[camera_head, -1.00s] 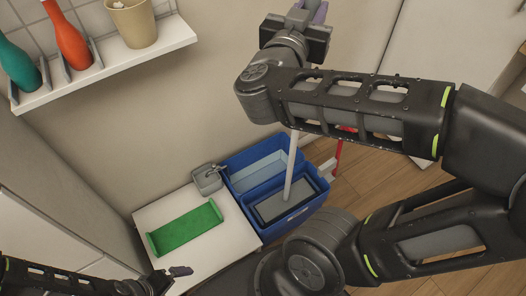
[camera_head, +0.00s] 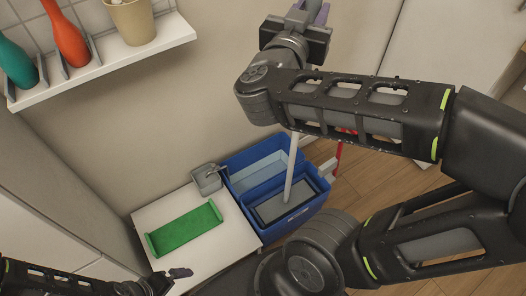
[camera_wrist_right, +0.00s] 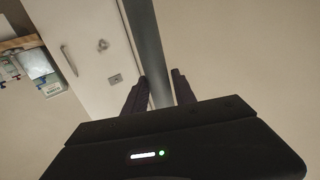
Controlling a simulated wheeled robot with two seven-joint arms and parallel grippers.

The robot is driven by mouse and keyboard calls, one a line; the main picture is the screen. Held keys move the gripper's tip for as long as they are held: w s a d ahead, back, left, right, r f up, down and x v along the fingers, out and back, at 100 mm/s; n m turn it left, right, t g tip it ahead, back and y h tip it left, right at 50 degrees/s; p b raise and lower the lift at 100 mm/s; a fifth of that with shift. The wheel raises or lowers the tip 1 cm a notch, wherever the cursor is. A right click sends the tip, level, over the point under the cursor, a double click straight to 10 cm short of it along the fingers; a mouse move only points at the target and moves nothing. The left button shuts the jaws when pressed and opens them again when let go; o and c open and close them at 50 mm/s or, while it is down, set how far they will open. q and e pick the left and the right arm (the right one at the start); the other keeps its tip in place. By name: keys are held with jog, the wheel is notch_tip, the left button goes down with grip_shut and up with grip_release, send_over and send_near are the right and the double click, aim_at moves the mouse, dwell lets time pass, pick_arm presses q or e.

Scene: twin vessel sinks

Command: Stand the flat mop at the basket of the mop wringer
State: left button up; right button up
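The flat mop's pale pole (camera_head: 292,165) rises, slightly tilted, from its dark grey flat head (camera_head: 284,203). The head lies within the front part of the blue mop wringer bucket (camera_head: 300,222); the exact contact with the basket is unclear. My right gripper (camera_head: 313,14) is high on the pole, partly hidden by its own arm. In the right wrist view the pole (camera_wrist_right: 137,20) runs between the two purple fingers (camera_wrist_right: 160,85), which close narrowly around it. My left gripper (camera_head: 180,272) is at the lower left, away from the mop; its finger opening is unclear.
A green tray (camera_head: 185,230) lies on a white surface (camera_head: 155,213) left of the bucket. A small grey container (camera_head: 207,181) stands beside the bucket. A red handle (camera_head: 338,158) is at its right. A wall shelf (camera_head: 100,65) holds bottles and a beige cup.

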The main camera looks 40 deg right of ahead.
jog(key=o, duration=0.4)
jog(key=shift+f, duration=0.2)
jog(key=b+v, duration=0.3)
jog(key=v, duration=0.5)
jog(key=shift+r, duration=0.15)
jog(key=shift+w, duration=0.1)
